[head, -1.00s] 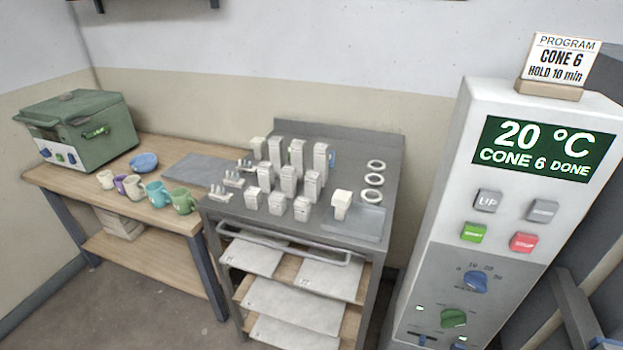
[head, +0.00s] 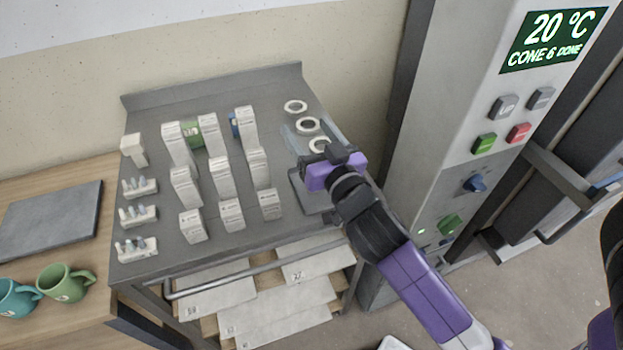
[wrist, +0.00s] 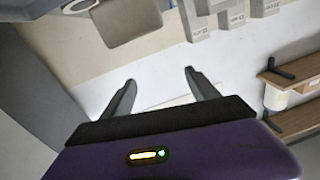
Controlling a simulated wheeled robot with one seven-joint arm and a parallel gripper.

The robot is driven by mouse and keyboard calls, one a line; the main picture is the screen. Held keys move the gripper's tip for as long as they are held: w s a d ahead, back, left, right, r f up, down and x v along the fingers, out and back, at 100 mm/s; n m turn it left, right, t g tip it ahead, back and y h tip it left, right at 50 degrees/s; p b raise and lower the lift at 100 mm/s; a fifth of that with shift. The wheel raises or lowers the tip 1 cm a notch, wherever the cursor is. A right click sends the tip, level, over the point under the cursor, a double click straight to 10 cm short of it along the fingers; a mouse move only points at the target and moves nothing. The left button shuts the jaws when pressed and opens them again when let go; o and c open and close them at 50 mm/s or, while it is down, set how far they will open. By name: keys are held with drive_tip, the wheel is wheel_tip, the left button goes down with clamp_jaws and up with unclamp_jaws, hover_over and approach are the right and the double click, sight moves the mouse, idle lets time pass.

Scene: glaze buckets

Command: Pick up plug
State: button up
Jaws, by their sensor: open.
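My gripper (head: 330,156) is over the right part of the grey cart top in the head view. In the wrist view my gripper (wrist: 160,78) has its two dark fingers spread, with nothing between them. A pale, round-cornered block (wrist: 125,22), which looks like the plug, shows at the top of the wrist view, beyond and left of the fingertips and apart from them. Its upper part is cut off by the frame. In the head view my gripper and wrist hide the spot by the grey tray (head: 305,197) where the white plug stood, so I cannot see it there.
Several white posts (head: 222,180) stand left of my gripper on the cart (head: 160,262). White rings (head: 296,106) lie behind it. The kiln controller (head: 480,90) rises close on the right. A handrail (head: 250,268) runs along the cart's front.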

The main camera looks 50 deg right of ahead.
drive_tip(key=s+d+r+m+g+h+b, duration=0.25)
drive_tip(key=d+m+g, duration=0.55)
drive_tip(key=m, duration=0.4)
drive_tip(key=s+d+r+m+g+h+b, duration=0.1)
drive_tip(key=d+r+m+g+h, duration=0.25)
drive_tip(key=d+m+g, duration=0.6)
drive_tip(key=a+f+m+y, duration=0.1)
drive_tip(key=a+m+y, duration=0.4)
drive_tip(key=a, duration=0.1)
drive_tip(key=w+a+f+m+t+y+b, duration=0.1)
drive_tip(key=a+f+m+y, duration=0.1)
drive_tip(key=a+m+y, duration=0.3)
drive_tip(key=w+a+f+m+y+b, duration=0.1)
drive_tip(key=a+f+m+y, duration=0.1)
drive_tip(key=a+m+y, duration=0.2)
drive_tip(key=shift+a+f+m+t+y, duration=0.15)
drive_tip(key=shift+a+m+y, duration=0.1)
drive_tip(key=shift+a, duration=0.6)
drive_tip(key=shift+a+f+m+t+y, duration=0.1)
drive_tip(key=shift+a+m+y, duration=0.1)
drive_tip(key=shift+a, duration=0.6)
drive_tip(key=shift+a+f, duration=0.2)
wheel_tip(320, 180, down, 7)
drive_tip(key=shift+s+f, duration=0.15)
